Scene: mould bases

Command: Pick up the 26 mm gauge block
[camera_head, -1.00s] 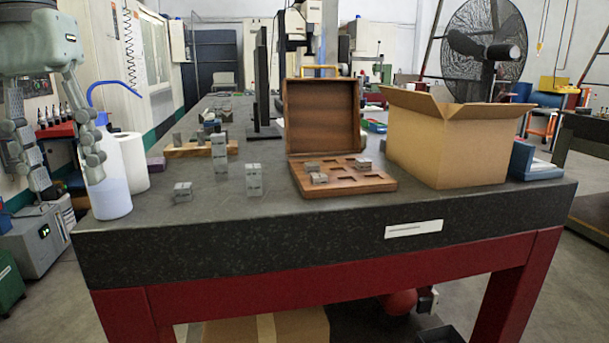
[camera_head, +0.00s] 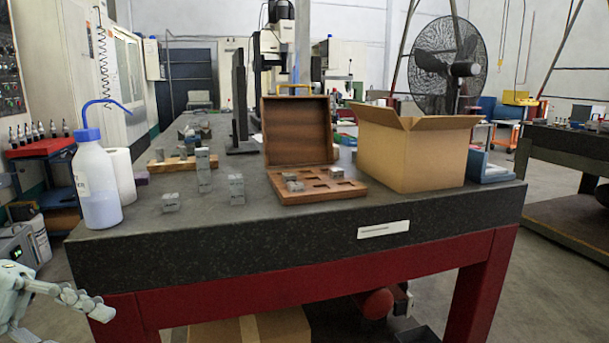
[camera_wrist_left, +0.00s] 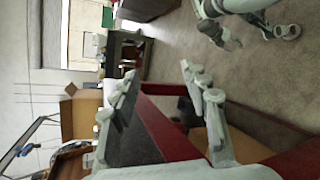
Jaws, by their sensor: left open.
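Several grey gauge blocks stand on the dark stone table (camera_head: 300,225): a low block (camera_head: 171,202), a tall stack or block (camera_head: 204,170) and a medium upright block (camera_head: 237,189). Two more blocks, one at the front (camera_head: 293,184) and one at the back (camera_head: 336,172), sit in the open wooden case (camera_head: 280,198). The size markings are too small to read, so I cannot tell which is 26 mm. My left gripper (camera_head: 85,302) is low at the table's front left, below its top and away from the blocks. Its fingers are apart and empty in the wrist view (camera_wrist_left: 158,75). My right gripper (camera_wrist_left: 222,36) appears there, its opening unclear.
A white wash bottle (camera_head: 97,185) and a white roll (camera_head: 122,176) stand at the table's left edge. A wooden rack (camera_head: 172,163) with blocks is behind. A cardboard box (camera_head: 415,155) is right of the case. The tabletop front is clear.

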